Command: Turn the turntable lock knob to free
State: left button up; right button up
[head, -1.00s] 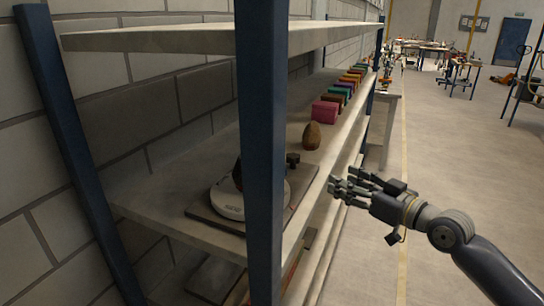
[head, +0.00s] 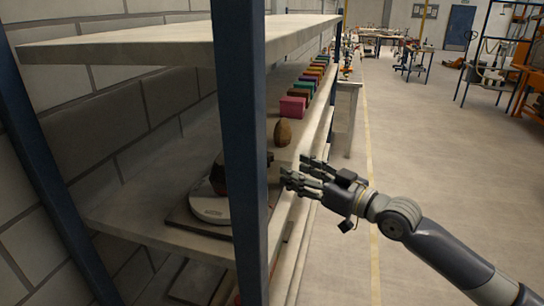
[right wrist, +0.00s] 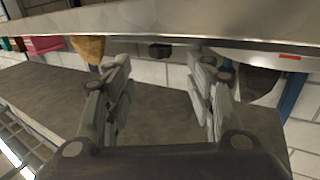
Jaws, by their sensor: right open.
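The turntable is a pale round disc (head: 208,206) on a dark flat base (head: 190,222), on the middle shelf behind the blue post. A dark lump stands on it, and the post hides its right part. A small dark knob (head: 270,158) shows just right of the post; its setting cannot be read. The knob also shows in the right wrist view (right wrist: 160,51), beyond the gap between the fingers. My right gripper (head: 306,174) is open and empty, outside the shelf's front edge, right of the knob and apart from it. My left gripper is not in view.
The blue upright post (head: 241,150) stands before the turntable. A brown egg-shaped object (head: 283,133), a pink block (head: 292,106) and several coloured blocks line the shelf farther back. An upper shelf board (head: 150,45) hangs above. The aisle floor (head: 430,150) at right is clear.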

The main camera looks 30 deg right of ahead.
aim_at(272, 159)
jog(key=shift+w+a+r, duration=0.15)
jog(key=shift+w+r, duration=0.1)
jog(key=shift+w, duration=0.2)
jog(key=p+x, duration=0.2)
jog(key=x, duration=0.4)
jog(key=shift+f+p, duration=0.1)
jog(key=shift+p, duration=0.3)
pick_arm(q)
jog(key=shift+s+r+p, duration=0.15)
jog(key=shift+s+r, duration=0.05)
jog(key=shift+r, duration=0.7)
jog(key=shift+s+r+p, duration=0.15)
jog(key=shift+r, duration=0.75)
pick_arm(e)
jog(key=shift+f+x, duration=0.2)
jog(key=shift+x, duration=0.85)
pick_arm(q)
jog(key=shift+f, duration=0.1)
pick_arm(e)
jog(key=c, duration=1)
